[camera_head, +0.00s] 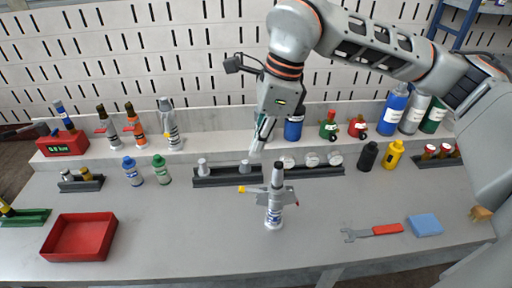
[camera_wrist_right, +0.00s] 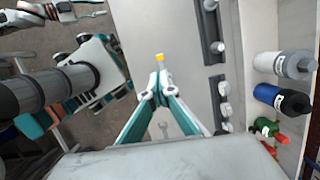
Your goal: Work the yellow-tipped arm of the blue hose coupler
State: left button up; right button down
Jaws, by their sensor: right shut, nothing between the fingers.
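The blue hose coupler (camera_head: 274,207) stands upright on the grey table, a pale body with a blue label and a dark top. Its yellow-tipped arm (camera_head: 246,189) sticks out to the left; a red tip shows low on its right side. My right gripper (camera_head: 257,148) points down, shut and empty, above and behind the coupler. In the right wrist view the shut fingertips (camera_wrist_right: 156,80) lie just below the yellow tip (camera_wrist_right: 159,57) in the picture. The fingers hide most of the coupler there, and I cannot tell whether they touch it. My left gripper is not seen.
A dark rack (camera_head: 222,180) with grey pieces stands behind the coupler. A red tray (camera_head: 80,236) lies at the left, a red-handled wrench (camera_head: 387,229) and blue block (camera_head: 425,224) at the right. Bottles line the back shelf. The table front around the coupler is clear.

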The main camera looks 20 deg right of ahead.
aim_at(240, 188)
jog(key=x, duration=1.1)
jog(key=shift+f, duration=0.15)
jog(key=shift+a+f+g+h+p, duration=0.2)
jog(key=shift+a+g+h+p, duration=0.15)
jog(key=shift+h+p, duration=0.35)
jog(key=shift+w+a+f+h, duration=0.1)
jog(key=shift+w+a+h, duration=0.1)
jog(key=shift+h, duration=0.2)
jog(key=shift+a+f+g+h+p, duration=0.35)
jog(key=shift+f+h+p, duration=0.2)
jog(key=shift+h, duration=0.55)
jog(key=shift+w+f+g+h, duration=0.1)
jog(key=shift+f+g+h, duration=0.2)
jog(key=shift+f+h, duration=0.25)
jog(key=shift+a+f, duration=0.15)
jog(key=shift+f, duration=0.7)
jog(key=shift+r, duration=0.1)
